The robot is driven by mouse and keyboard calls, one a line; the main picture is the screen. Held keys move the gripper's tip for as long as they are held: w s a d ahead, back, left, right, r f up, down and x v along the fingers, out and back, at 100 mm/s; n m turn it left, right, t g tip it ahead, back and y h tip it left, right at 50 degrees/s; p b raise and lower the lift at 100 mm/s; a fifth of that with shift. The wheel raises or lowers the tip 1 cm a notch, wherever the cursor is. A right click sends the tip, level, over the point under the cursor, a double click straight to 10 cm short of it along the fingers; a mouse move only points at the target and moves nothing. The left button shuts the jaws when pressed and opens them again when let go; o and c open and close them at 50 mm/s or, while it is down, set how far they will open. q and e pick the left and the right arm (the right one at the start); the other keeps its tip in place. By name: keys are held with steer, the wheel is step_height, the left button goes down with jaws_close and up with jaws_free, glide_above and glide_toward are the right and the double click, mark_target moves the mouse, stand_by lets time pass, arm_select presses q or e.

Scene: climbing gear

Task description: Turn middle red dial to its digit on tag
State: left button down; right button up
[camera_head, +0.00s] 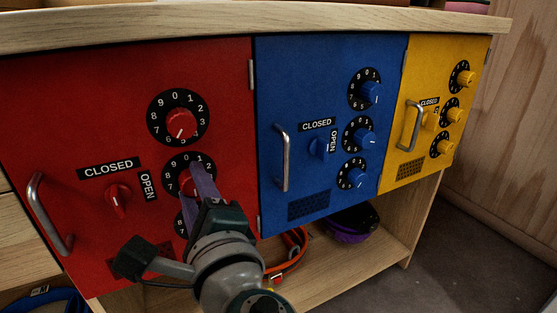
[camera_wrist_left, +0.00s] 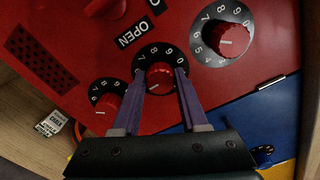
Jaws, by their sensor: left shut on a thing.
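The middle red dial (camera_head: 185,182) is on the red door (camera_head: 60,110), between an upper red dial (camera_head: 180,124) and a lower one. My left gripper (camera_head: 195,178) is at the middle dial and partly covers it in the head view. In the left wrist view, its two purple fingers (camera_wrist_left: 161,88) are shut on the sides of the middle dial's red knob (camera_wrist_left: 159,76). A pale mark shows on the knob; the digit it points to is not clear. The upper dial (camera_wrist_left: 229,42) and lower dial (camera_wrist_left: 107,103) also show there. My right gripper is in neither view.
A small printed tag (camera_wrist_left: 52,122) shows at lower left in the wrist view; its text is too small to read. The red door has a CLOSED/OPEN knob (camera_head: 118,200) and a metal handle (camera_head: 48,215). Blue (camera_head: 275,80) and yellow (camera_head: 425,60) doors stand to the right.

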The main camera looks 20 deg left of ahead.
arm_select(q)
steer(key=shift+c, duration=2.2)
jaws_free()
steer(key=p+v, duration=0.1)
steer(key=v, duration=0.9)
